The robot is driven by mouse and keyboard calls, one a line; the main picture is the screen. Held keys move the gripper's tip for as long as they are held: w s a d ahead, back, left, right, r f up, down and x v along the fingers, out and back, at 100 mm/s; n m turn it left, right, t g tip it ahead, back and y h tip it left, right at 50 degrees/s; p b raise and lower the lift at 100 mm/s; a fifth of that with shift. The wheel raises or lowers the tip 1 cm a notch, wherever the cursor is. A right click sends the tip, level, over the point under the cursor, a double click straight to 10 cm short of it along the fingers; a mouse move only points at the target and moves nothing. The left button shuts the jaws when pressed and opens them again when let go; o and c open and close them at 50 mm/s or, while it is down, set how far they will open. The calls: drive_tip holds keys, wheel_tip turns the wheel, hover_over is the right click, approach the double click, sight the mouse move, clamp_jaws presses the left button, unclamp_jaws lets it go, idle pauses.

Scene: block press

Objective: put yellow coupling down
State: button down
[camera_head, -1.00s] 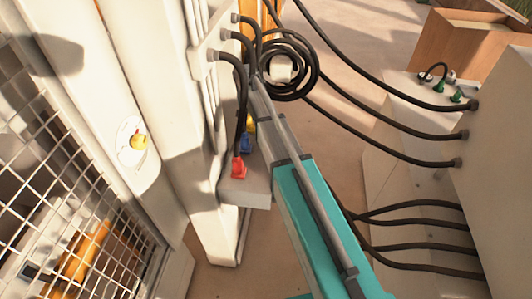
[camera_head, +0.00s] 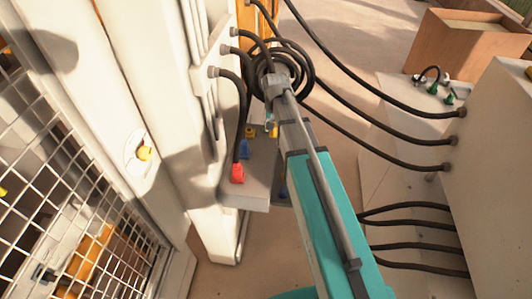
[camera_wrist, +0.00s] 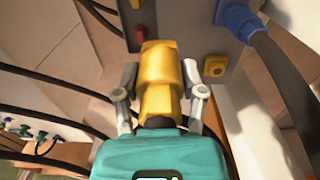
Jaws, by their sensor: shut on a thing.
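My gripper (camera_wrist: 164,84) is shut on the yellow coupling (camera_wrist: 160,72), with one finger on each side of it. The coupling's far end is in front of a grey box (camera_wrist: 190,25). A small yellow fitting (camera_wrist: 215,67) on the box is to the right of the coupling, apart from it. In the head view my gripper is largely hidden behind my wrist and the hoses, above the box (camera_head: 255,190). A yellow patch (camera_head: 273,131) shows there, probably the held coupling. I cannot tell whether the coupling touches the box.
A red connector (camera_head: 237,174) and a blue connector (camera_head: 244,149) stand on the box beside a white column (camera_head: 205,170). The blue one also shows in the wrist view (camera_wrist: 238,20). Black hoses (camera_head: 380,125) cross to a cabinet at right. A wire-mesh guard (camera_head: 70,215) is at left.

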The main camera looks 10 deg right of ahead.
drive_tip(key=shift+s+d+r, duration=0.35)
drive_tip(key=shift+s+d, duration=0.05)
drive_tip(key=shift+s, duration=0.2)
drive_tip(key=shift+f, duration=0.1)
drive_tip(key=shift+w+a+f+b, duration=0.1)
drive_tip(key=shift+w+f+b, duration=1.4)
drive_tip(key=shift+w, duration=0.7)
drive_tip(key=shift+w+f+b, duration=1.45)
drive_tip(key=shift+w+f, duration=0.05)
drive_tip(key=shift+w, duration=0.75)
drive_tip(key=shift+w+a+f+b, duration=0.1)
drive_tip(key=shift+w+f+b, duration=1.4)
drive_tip(key=shift+w, duration=0.7)
drive_tip(key=shift+w+f+b, duration=0.35)
drive_tip(key=shift+f+b, duration=0.1)
drive_tip(key=shift+b, duration=0.05)
drive_tip(key=shift+f+b, duration=1.5)
drive_tip(key=shift+f, duration=0.05)
